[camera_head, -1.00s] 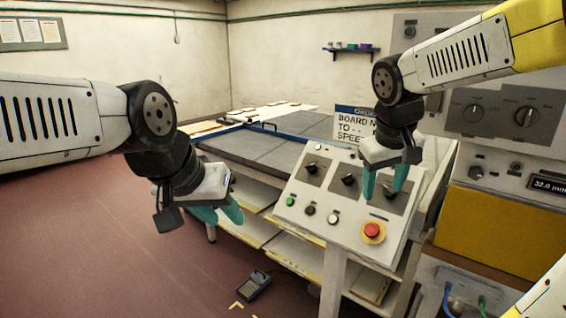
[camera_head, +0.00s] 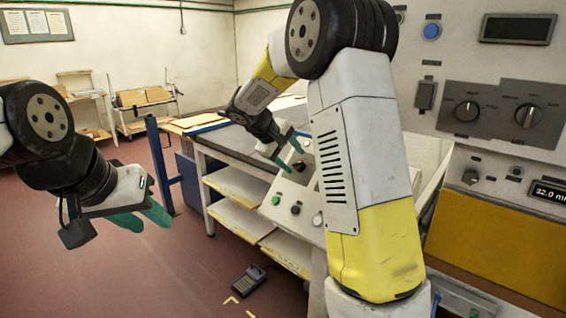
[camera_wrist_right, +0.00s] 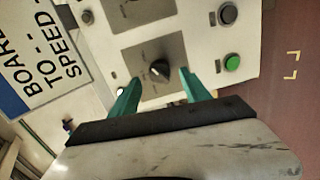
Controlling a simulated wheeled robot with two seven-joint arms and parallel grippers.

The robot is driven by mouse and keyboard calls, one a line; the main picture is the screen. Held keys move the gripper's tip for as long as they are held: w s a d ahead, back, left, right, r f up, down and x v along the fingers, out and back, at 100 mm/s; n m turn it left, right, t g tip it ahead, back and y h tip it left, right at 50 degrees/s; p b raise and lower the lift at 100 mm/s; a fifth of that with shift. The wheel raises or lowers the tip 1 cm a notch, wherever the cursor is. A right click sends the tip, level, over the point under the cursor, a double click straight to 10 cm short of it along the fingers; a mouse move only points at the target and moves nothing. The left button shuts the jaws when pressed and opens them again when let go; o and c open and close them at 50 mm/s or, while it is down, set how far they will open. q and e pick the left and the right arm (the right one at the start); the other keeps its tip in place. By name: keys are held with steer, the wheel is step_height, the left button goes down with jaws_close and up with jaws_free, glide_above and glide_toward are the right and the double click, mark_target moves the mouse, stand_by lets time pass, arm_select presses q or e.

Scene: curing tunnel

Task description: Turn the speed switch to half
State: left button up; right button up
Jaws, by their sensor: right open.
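My right gripper (camera_head: 290,156) is open over the sloped console (camera_head: 262,211), at its leftmost dark knob (camera_head: 299,166). In the right wrist view this knob (camera_wrist_right: 159,70) on a grey plate shows between the two teal fingertips (camera_wrist_right: 159,78), with a gap on each side. Its pointer is angled, and its labels are too small to read. I cannot tell which knob is the speed switch. My left gripper (camera_head: 150,219) is open and empty, away from the console.
A green button (camera_wrist_right: 232,62) and a dark button (camera_wrist_right: 228,14) sit beside the knob. A sign (camera_wrist_right: 42,65) reading partly "BOARD", "TO", "SPEED" is at the left. Two knobs (camera_head: 467,111) (camera_head: 528,115) are on the wall panel. A handheld device (camera_head: 248,280) lies on the floor.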

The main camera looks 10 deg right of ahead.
mark_target(299, 165)
steer(key=shift+x, duration=1.25)
jaws_close()
steer(key=shift+n, duration=0.3)
steer(key=n, duration=0.5)
steer(key=shift+h, duration=0.3)
steer(key=n, duration=0.6)
steer(key=shift+a, duration=0.1)
